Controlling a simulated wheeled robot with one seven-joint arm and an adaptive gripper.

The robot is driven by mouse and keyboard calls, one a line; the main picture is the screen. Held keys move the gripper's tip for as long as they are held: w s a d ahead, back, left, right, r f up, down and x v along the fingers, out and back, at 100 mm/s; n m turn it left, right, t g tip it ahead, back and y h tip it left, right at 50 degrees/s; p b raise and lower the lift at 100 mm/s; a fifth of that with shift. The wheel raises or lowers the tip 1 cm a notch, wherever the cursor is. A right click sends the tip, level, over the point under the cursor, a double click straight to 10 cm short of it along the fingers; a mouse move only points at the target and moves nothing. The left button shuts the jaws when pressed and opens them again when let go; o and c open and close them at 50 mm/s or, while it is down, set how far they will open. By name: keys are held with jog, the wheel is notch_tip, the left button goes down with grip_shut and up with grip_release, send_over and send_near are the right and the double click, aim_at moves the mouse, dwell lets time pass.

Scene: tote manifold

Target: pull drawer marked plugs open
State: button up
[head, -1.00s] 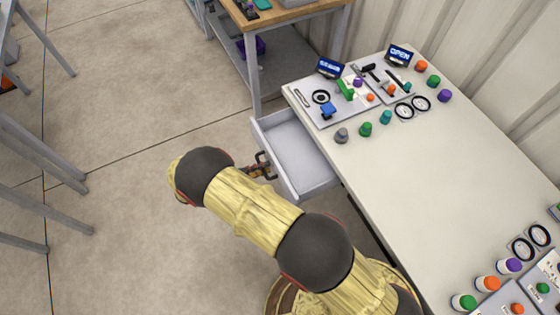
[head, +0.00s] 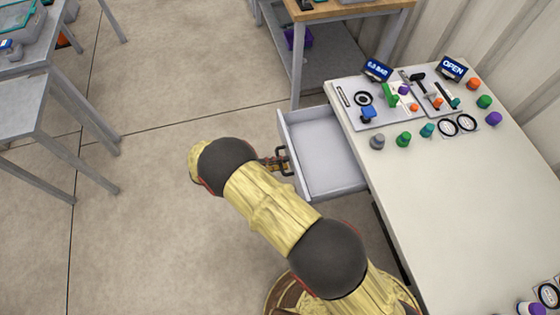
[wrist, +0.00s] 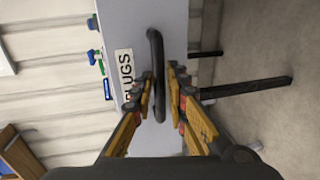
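The drawer marked PLUGS (head: 328,160) is a pale grey tray standing well out from the left side of the white table; its inside looks empty. In the wrist view its front carries the label "PLUGS" (wrist: 123,75), partly hidden by my fingers. The dark bar handle (wrist: 155,45) runs up and down between the fingers. My gripper (wrist: 160,75) has its two fingertips close on either side of the handle and appears shut on it. In the head view my arm hides part of the gripper at the handle (head: 283,160).
The white table (head: 450,200) carries a panel (head: 350,115) with knobs, gauges and small displays above the drawer. A wooden-topped bench (head: 340,12) stands behind. Grey stands (head: 40,110) are at the left, with clear floor (head: 180,90) between.

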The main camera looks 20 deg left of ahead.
jog(key=shift+a, duration=0.15)
jog(key=v, duration=1.1)
jog(key=shift+s+a+r, duration=0.15)
jog(key=shift+s+a, duration=0.15)
